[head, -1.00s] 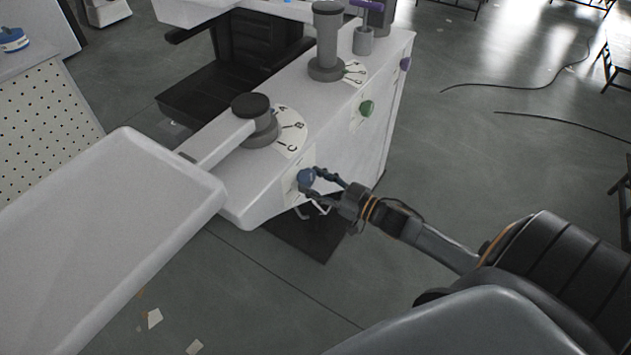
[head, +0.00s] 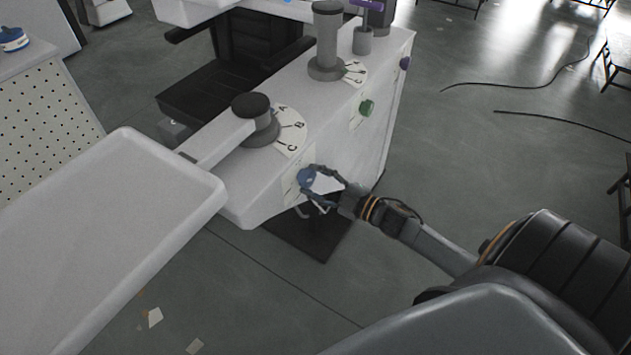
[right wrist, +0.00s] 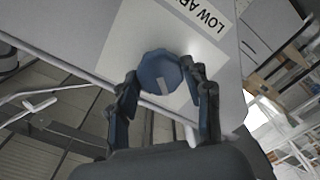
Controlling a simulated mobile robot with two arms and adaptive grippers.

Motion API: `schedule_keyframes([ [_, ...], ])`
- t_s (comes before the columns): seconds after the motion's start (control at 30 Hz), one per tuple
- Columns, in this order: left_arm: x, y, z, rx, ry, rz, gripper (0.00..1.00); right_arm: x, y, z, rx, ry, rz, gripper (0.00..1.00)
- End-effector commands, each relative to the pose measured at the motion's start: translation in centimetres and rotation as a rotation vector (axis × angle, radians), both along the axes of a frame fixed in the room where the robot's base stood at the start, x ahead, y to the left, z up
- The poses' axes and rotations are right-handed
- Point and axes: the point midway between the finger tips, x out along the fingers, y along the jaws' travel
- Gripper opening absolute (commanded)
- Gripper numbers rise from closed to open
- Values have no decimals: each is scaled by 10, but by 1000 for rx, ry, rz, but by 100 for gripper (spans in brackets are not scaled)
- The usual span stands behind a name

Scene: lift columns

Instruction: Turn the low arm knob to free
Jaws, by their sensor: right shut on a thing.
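The low arm knob (head: 306,178) is blue and sits on the side face of the white housing below the lettered dial. In the right wrist view the knob (right wrist: 160,72) shows a pale pointer mark pointing down in the picture. A white label (right wrist: 195,22) beside it reads "LOW AR", upside down and cut off. My right gripper (head: 314,184) is shut on the knob, with one finger on each side of it in the right wrist view (right wrist: 159,80). The plate's setting marks are not readable. My left gripper is not in view.
A green knob (head: 367,108) and a purple knob (head: 404,63) sit farther along the same housing face. A white arm with a wide tray (head: 100,240) extends left from the lettered dial (head: 292,128).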

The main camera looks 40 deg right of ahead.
Motion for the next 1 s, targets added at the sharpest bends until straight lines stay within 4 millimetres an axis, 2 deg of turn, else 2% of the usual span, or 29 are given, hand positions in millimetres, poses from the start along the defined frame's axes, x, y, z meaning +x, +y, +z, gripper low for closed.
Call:
schedule_keyframes([
  [0.6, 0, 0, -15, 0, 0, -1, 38, 0, 1, -1, -496, -206, 1, 18],
  [1.0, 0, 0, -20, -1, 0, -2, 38, 0, 1, -1, -648, -268, 1, 18],
])
